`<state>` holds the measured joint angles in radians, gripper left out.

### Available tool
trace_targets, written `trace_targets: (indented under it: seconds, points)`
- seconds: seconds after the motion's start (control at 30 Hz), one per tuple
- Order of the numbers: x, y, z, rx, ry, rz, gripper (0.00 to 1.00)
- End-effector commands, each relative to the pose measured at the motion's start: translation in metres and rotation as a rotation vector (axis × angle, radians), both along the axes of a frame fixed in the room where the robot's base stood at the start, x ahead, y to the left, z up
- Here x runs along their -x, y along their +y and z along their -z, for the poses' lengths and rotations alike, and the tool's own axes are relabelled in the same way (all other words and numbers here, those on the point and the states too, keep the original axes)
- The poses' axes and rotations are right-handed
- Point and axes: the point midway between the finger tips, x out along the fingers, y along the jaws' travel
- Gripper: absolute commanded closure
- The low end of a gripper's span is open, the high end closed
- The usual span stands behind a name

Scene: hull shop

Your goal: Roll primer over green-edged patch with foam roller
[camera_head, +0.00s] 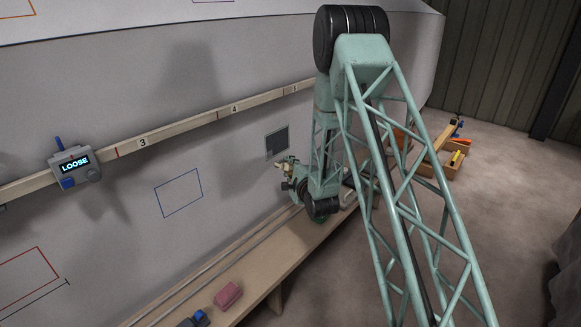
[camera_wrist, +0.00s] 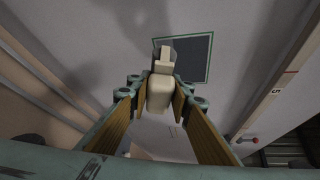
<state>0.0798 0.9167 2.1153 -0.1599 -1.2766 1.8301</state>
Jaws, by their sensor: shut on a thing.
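The green-edged patch (camera_wrist: 200,58) shows in the wrist view as a dark grey square with a thin green outline on the pale hull. In the head view the patch (camera_head: 276,142) is a small grey square just above my gripper (camera_head: 284,172). In the wrist view my gripper (camera_wrist: 161,100) is shut on a cream handle (camera_wrist: 159,96), which I take for the foam roller's. A darker part at the handle's far end overlaps the patch's left side. I cannot tell whether it touches the hull. The roller's foam is not clear in either view.
A numbered wooden batten (camera_head: 190,125) crosses the hull and bears a grey device reading LOOSE (camera_head: 75,165). Blue (camera_head: 179,193) and red (camera_head: 28,281) outlines mark the hull. A bench (camera_head: 262,262) below carries a pink block (camera_head: 228,295).

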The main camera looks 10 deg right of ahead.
Motion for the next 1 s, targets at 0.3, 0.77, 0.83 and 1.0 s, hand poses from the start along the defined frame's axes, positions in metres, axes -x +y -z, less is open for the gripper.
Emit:
trace_targets:
  seconds: [0.3,0.77,0.83,1.0]
  points:
    - [-0.003,0.002,-0.001,0.000,0.000,0.000,0.90]
    - [-0.023,0.018,0.000,0.001,0.001,0.000,0.90]
    - [-0.028,0.020,0.000,0.001,0.000,-0.001,0.90]
    - [-0.037,0.026,0.000,0.001,-0.001,0.000,0.90]
